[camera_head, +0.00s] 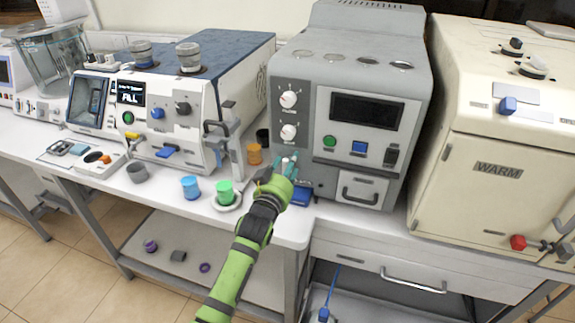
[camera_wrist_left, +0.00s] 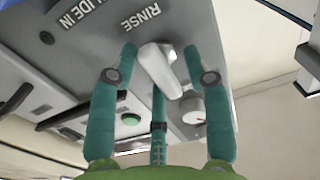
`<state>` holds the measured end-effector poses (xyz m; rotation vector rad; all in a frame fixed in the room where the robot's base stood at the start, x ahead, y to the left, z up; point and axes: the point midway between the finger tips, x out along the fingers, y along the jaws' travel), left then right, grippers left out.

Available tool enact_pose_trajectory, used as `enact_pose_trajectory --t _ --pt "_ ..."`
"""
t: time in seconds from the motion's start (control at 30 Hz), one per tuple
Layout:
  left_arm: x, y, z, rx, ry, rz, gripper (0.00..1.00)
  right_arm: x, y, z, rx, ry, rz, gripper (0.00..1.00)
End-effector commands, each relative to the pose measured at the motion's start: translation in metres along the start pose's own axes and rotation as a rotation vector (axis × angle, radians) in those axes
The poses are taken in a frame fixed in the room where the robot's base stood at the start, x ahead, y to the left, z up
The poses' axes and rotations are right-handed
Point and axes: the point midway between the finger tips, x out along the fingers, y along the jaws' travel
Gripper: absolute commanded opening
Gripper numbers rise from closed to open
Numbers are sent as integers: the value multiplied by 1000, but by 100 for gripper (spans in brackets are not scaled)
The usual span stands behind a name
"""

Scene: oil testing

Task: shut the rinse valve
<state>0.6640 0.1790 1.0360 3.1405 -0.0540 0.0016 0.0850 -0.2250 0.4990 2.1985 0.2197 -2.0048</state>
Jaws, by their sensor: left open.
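The rinse valve's white lever (camera_wrist_left: 160,70) sits on a grey panel beside the printed word RINSE in the left wrist view. My left gripper (camera_wrist_left: 160,52) is open, with teal fingers on either side of the lever and a third finger below it. I cannot tell whether any finger touches the lever. In the head view my left gripper (camera_head: 286,163) is at the lower left of the grey machine (camera_head: 345,165), and its arm and fingers mostly hide the lever. My right gripper is not in view.
The grey machine has white knobs (camera_head: 288,99) and a green button (camera_head: 329,141). A green cup (camera_head: 225,188), a blue cup (camera_head: 190,185) and an orange cup (camera_head: 254,152) stand left of my gripper. A cream WARM cabinet (camera_head: 480,180) is at the right.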

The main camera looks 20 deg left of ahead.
Motion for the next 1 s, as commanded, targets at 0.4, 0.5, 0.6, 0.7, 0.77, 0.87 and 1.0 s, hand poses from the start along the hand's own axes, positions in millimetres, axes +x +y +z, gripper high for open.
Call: enact_pose_trajectory --t 0.4,0.5,0.6,0.7,0.77,0.87,1.0 --pt "0 0 0 0 -1 0 0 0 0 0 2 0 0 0" --pt "0 0 0 1 -1 0 0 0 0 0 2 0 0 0" --pt "0 0 1 6 -1 0 0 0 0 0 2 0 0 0" --pt "0 0 1 23 -1 0 0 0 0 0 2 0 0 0" --pt "0 0 1 42 -2 0 0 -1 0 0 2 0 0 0" --pt "0 0 1 86 -2 0 0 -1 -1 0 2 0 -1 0" --pt "0 0 1 180 -2 0 0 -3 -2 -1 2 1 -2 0"
